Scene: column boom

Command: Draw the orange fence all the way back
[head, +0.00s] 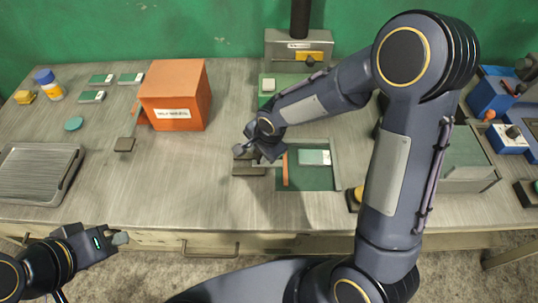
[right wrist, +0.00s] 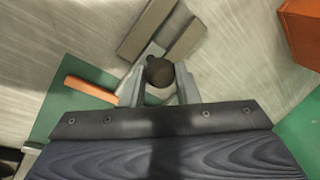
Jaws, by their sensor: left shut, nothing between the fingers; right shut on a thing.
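The orange fence (head: 285,168) is a thin upright strip standing across the green-floored recess (head: 310,182) near its left side. It also shows in the right wrist view (right wrist: 92,88), left of the fingers. My right gripper (right wrist: 160,84) is shut on a dark round knob (right wrist: 160,70). The knob sits over a pale strip between two grey rails (right wrist: 147,28), just outside the recess. In the head view my right gripper (head: 246,154) partly hides the knob and rails. My left gripper (head: 121,238) is shut and empty, in front of the table's edge.
A pale-topped green block (head: 314,157) lies in the recess, right of the fence. An orange box (head: 174,96) stands to the left, with a grey ribbed tray (head: 38,172) beyond. A grey column base (head: 298,46) stands behind. The table's front left is largely clear.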

